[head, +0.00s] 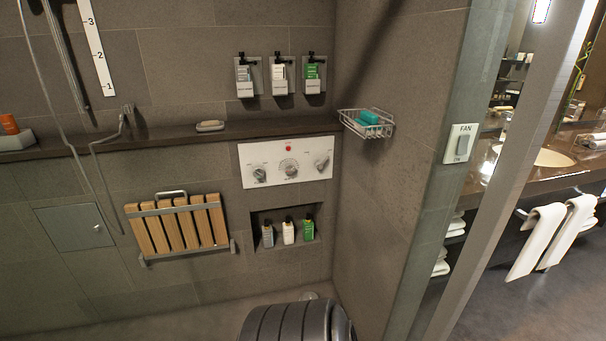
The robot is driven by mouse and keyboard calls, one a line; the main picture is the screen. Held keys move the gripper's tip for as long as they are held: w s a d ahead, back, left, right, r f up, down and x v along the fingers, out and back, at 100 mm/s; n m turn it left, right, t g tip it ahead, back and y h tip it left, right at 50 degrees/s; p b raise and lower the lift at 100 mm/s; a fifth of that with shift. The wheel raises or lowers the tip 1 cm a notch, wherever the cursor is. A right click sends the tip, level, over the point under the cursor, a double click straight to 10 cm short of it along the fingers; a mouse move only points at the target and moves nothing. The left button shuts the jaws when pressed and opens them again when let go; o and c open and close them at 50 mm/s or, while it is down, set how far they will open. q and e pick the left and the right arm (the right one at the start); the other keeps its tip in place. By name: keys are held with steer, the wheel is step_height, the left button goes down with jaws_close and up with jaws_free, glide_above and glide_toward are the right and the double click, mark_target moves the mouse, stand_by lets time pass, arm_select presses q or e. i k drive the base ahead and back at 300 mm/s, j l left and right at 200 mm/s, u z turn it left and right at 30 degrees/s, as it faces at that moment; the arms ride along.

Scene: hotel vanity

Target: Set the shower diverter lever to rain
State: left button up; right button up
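A white shower control panel (286,177) is on the tiled wall above the ledge niche, in the middle of the head view. It carries a left knob (260,174), a round middle dial (289,167) and a lever-like control (321,163) at the right, with a small red mark above the dial. The labels are too small to read, so I cannot tell for certain which control is the diverter or where it points. Neither of my grippers shows.
A folded wooden seat (178,225) hangs left of the panel. A niche (284,242) with several bottles is below it. A wire basket (366,122) juts from the right wall beside the panel. A stone ledge (185,133) runs above. A fan switch (460,143) is further right.

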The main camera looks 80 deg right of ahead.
mark_target(319, 165)
steer(key=j+z, duration=0.1)
steer(key=z, duration=2.55)
